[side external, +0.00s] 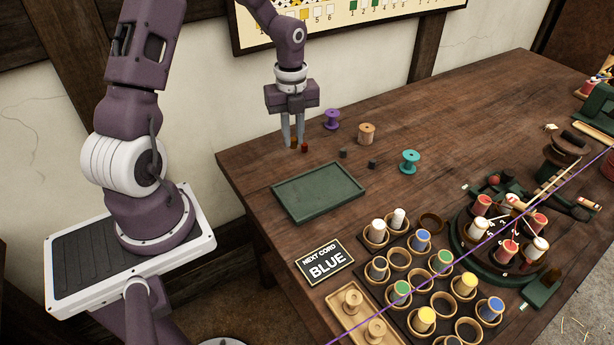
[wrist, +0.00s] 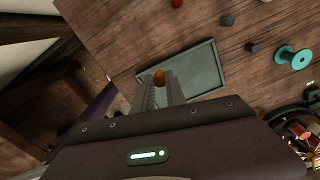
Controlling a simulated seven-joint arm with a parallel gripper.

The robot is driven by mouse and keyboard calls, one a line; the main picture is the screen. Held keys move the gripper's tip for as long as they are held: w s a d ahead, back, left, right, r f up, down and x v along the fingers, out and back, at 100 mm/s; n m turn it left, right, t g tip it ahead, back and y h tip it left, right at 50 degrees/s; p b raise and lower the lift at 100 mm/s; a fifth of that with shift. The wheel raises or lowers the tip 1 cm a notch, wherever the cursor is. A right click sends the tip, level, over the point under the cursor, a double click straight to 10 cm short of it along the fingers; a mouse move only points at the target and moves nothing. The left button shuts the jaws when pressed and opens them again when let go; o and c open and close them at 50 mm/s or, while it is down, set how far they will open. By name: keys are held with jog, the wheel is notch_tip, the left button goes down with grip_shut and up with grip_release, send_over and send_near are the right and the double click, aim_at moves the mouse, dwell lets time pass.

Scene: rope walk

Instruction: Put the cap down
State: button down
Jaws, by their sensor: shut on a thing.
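In the side view the cap (side external: 294,141) is partly hidden by the fingers. I cannot tell whether it touches the table. The tray is empty; it also shows in the wrist view (wrist: 205,70), beyond the fingers.
Two dark pieces (side external: 343,153) (side external: 372,163) lie to the right. Purple (side external: 332,119), wooden (side external: 366,134) and teal (side external: 410,161) spools stand beyond.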

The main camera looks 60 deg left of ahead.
send_over(311, 189)
notch_tip(311, 189, down, 10)
jog(key=shift+r, duration=0.25)
jog(key=c, duration=1.4)
grip_release()
jog(key=shift+f, duration=0.1)
jog(key=shift+o, duration=0.2)
